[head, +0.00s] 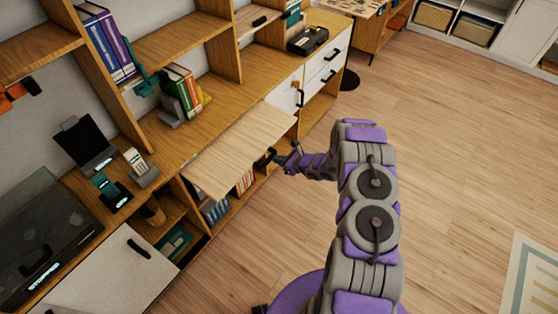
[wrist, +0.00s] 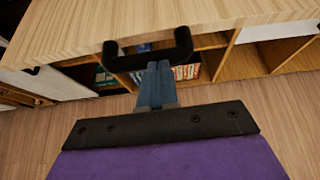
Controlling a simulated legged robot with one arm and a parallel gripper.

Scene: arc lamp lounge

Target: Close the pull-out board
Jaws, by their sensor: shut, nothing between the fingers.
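The pull-out board (head: 240,148) is a light wood panel that sticks out from the long wooden cabinet over the open shelves. Its pale top (wrist: 210,14) fills the upper part of the wrist view. A black bar handle (wrist: 150,62) is on its front edge; a dark handle (head: 266,158) also shows there in the head view. My gripper (head: 292,150) is at the front edge by this handle. In the wrist view its fingers (wrist: 157,76) are shut with nothing between them, reaching to the handle's bar. I cannot tell whether they touch it.
Under the board are open shelves with books (head: 215,210). A white door (head: 110,270) is at the lower left and white drawers (head: 325,70) are beyond the board. Devices and books (head: 182,92) stand on the cabinet top. The wooden floor (head: 450,130) to the right is clear.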

